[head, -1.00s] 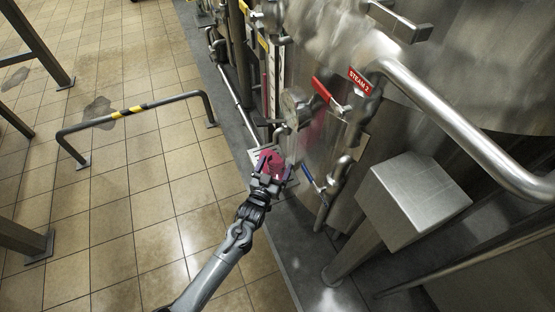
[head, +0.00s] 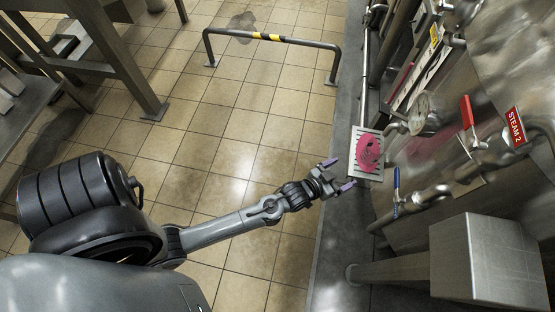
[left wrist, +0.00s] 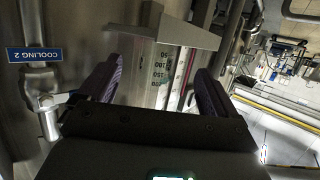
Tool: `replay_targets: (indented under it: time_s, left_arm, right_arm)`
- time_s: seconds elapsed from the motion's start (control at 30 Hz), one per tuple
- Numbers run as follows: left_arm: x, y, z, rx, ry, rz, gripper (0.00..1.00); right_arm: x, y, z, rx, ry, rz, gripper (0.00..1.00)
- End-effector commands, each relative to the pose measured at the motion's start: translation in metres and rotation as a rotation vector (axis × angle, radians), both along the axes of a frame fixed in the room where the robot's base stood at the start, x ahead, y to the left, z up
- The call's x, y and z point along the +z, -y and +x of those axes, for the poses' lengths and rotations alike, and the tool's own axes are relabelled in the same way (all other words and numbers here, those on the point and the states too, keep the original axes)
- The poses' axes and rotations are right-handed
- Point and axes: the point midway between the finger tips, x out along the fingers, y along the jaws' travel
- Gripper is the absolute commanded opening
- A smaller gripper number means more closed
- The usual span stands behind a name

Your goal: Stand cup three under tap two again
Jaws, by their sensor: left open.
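A pink, rounded thing (head: 369,152) with dark marks, perhaps cup three, is on a small slotted metal tray (head: 366,176) beside the tank in the head view. I cannot read a number on it or tell whether it stands upright. My left gripper (head: 338,175) is open and empty, just left of the tray and apart from the pink thing. In the left wrist view its purple-padded fingers (left wrist: 156,82) are spread, with no cup between them. I cannot tell which fitting is tap two. My right gripper is out of view.
A metal box (head: 490,262) stands at the lower right. A floor rail (head: 270,38) crosses the back. The tiled floor between is clear.

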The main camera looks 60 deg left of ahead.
Motion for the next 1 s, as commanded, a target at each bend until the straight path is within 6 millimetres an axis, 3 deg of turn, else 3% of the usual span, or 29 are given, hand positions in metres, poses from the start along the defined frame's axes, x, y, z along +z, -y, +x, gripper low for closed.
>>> replay_targets:
  time_s: [0.17, 0.4, 0.6, 0.77, 1.0]
  left_arm:
    - [0.004, -0.002, -0.062, -0.036, -0.307, 0.019, 0.91]
    - [0.028, -0.007, -0.163, -0.085, -0.693, 0.074, 0.91]
    - [0.05, -0.012, -0.223, -0.106, -0.889, 0.115, 0.91]
    - [0.059, -0.015, -0.243, -0.113, -0.955, 0.13, 0.91]
    - [0.06, -0.015, -0.246, -0.112, -0.966, 0.132, 0.91]
  right_arm:
    - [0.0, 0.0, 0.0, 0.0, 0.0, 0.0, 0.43]
    - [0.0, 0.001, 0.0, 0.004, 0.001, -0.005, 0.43]
    - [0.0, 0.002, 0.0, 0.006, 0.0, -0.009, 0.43]
    - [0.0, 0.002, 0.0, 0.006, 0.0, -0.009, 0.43]
    - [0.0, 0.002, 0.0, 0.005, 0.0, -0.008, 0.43]
